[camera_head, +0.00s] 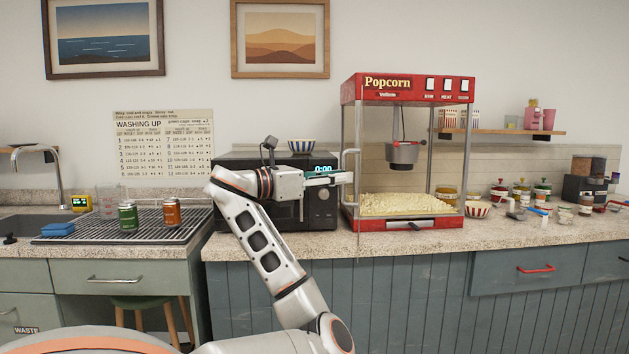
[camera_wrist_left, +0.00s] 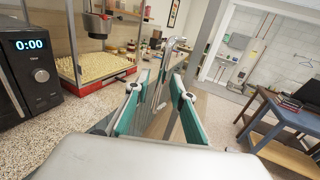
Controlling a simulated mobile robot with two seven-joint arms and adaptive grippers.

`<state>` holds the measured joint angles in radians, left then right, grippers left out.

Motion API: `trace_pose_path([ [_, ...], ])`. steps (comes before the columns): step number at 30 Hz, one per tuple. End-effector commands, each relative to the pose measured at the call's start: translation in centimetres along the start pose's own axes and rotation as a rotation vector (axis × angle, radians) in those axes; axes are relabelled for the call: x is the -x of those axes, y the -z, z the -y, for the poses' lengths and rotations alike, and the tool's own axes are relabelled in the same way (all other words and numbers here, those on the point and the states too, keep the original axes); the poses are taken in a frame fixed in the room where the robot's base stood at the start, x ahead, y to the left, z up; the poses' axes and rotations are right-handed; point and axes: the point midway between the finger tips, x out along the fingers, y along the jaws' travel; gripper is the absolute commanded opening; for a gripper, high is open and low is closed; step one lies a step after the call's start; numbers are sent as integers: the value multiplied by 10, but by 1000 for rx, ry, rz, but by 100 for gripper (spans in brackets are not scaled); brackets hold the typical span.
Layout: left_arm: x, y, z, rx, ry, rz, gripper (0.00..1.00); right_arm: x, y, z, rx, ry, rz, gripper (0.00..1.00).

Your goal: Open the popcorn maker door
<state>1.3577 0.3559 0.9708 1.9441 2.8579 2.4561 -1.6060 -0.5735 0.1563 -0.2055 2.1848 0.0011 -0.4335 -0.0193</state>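The red popcorn maker (camera_head: 408,90) stands on the counter, with popcorn inside and a kettle hanging above it. Its silver door handle (camera_head: 350,165) is an upright bar at the left of the front. My left gripper (camera_head: 345,178) reaches in from the left, with its fingertips at the handle. In the left wrist view the gripper (camera_wrist_left: 160,95) has its two teal-padded fingers apart. The handle (camera_wrist_left: 168,60) shows in line with the gap between them; contact cannot be told. My right gripper is not in view.
A black microwave (camera_head: 235,190) stands left of the popcorn maker, behind my left arm, with a striped bowl (camera_head: 301,146) on top. Another striped bowl (camera_head: 477,209) and several jars are to the right. Two cans stand on the drying rack (camera_head: 150,232). The counter front is clear.

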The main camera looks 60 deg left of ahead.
Motion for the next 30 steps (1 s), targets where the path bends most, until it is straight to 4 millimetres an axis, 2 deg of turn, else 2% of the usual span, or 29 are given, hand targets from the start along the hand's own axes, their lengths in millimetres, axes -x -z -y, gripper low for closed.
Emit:
trace_pose_path([
  [9,65,1,0,-2,-3,-3,24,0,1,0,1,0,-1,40],
  [15,92,1,0,-1,-1,-3,24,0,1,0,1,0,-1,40],
  [21,100,1,1,0,2,-2,24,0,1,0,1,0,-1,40],
  [30,100,1,1,0,2,-1,24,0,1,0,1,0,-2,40],
])
